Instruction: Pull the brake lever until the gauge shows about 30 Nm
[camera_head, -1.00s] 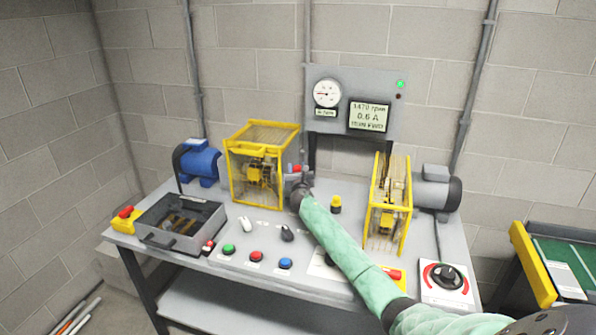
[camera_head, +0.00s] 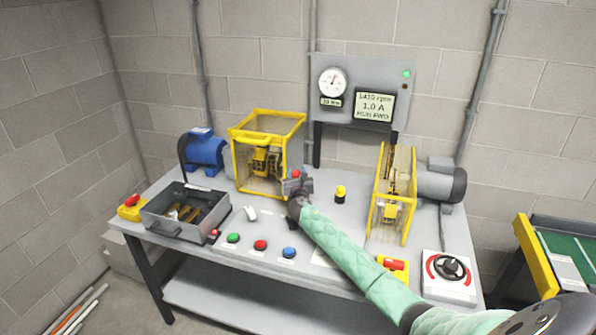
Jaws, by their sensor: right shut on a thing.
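The brake lever's red top (camera_head: 296,174) shows just beside the right side of the left yellow cage (camera_head: 268,165). My right gripper (camera_head: 298,186) is shut on the lever; its fingers and my wrist hide most of the lever. The round white gauge (camera_head: 333,82) is on the grey panel (camera_head: 390,72) behind the bench. Its needle points up and slightly right. A small readout (camera_head: 331,102) under it seems to show about 30 Nm, though it is small. The display (camera_head: 374,106) reads about 1410 rpm and 1.0 A. My left gripper is out of view.
Green (camera_head: 233,238), red (camera_head: 260,245) and blue (camera_head: 289,252) buttons line the bench front. A grey open box (camera_head: 186,210) stands left. A second yellow cage (camera_head: 393,195), a yellow-and-red switch (camera_head: 393,266) and a rotary switch (camera_head: 449,268) are right. My right arm crosses the bench.

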